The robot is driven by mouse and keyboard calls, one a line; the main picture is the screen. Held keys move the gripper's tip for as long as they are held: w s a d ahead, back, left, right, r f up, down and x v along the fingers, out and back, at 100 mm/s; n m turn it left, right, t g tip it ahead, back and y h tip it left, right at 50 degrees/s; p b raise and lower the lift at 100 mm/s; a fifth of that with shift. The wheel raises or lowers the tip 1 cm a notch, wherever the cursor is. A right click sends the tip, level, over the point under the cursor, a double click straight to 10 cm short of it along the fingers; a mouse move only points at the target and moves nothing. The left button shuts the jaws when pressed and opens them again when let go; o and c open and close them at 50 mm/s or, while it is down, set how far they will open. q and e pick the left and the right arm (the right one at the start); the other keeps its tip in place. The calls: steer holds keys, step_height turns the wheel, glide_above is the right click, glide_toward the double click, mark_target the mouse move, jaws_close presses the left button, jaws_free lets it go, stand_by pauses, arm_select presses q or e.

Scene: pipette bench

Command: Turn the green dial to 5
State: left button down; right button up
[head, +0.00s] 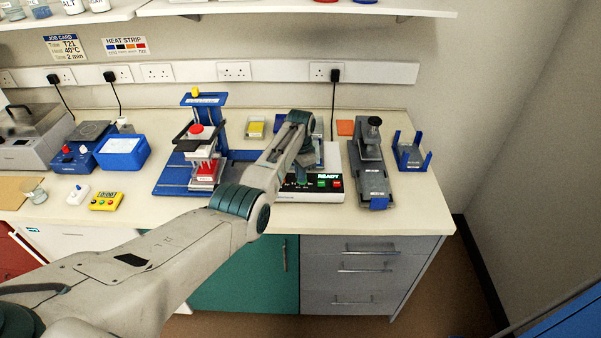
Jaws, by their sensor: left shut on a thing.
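A white device (310,194) with a dark front panel and a lit READY display stands near the front of the bench. My left arm reaches in from the left, and its gripper (301,181) points down at the panel, just left of the display. The gripper is shut on the green dial there. The wrist and fingers cover most of the dial, so its pointer and number cannot be read. My right gripper is out of view.
A blue stand with a red block (205,172) is left of the device. A grey press-like unit (373,178) and a blue holder (411,152) stand to the right. A yellow timer (106,201) lies at the left. The bench's front right is clear.

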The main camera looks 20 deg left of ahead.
arm_select(q)
steer(key=shift+w+a+r+m, duration=0.1)
steer(key=shift+w+m, duration=0.05)
steer(key=shift+m, duration=1.45)
steer(key=c, duration=1.5)
jaws_free()
steer(key=shift+c, duration=0.2)
step_height(320, 180, up, 11)
steer(key=b, duration=0.3)
steer(key=shift+f, duration=0.2)
